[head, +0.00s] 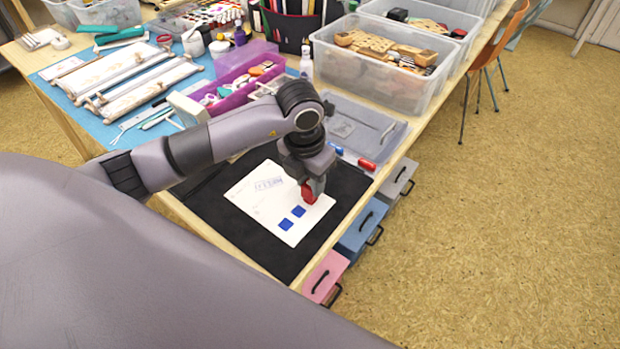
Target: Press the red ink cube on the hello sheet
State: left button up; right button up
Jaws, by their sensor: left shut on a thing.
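The hello sheet (256,208) is a white page lying on the black mat, with faint blue writing near its top and two blue square marks lower down. My left gripper (312,181) is over the sheet's right edge, pointing down. It is shut on the red ink cube (307,194), which shows partly below the jaws. The cube is at or just above the paper; I cannot tell whether it touches. No red mark shows on the sheet. My right gripper is not in view.
A black mat (222,217) surrounds the sheet. Beyond it lie a small red item (367,164), a small blue item (336,149) and a clear grey-lidded box (350,130). Bins and a purple tray (240,84) crowd the back. Open drawers (324,275) jut out at the table's right edge.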

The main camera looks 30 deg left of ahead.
pick_arm(q)
jog(key=shift+r+p, duration=1.9)
jog(key=shift+r, duration=0.85)
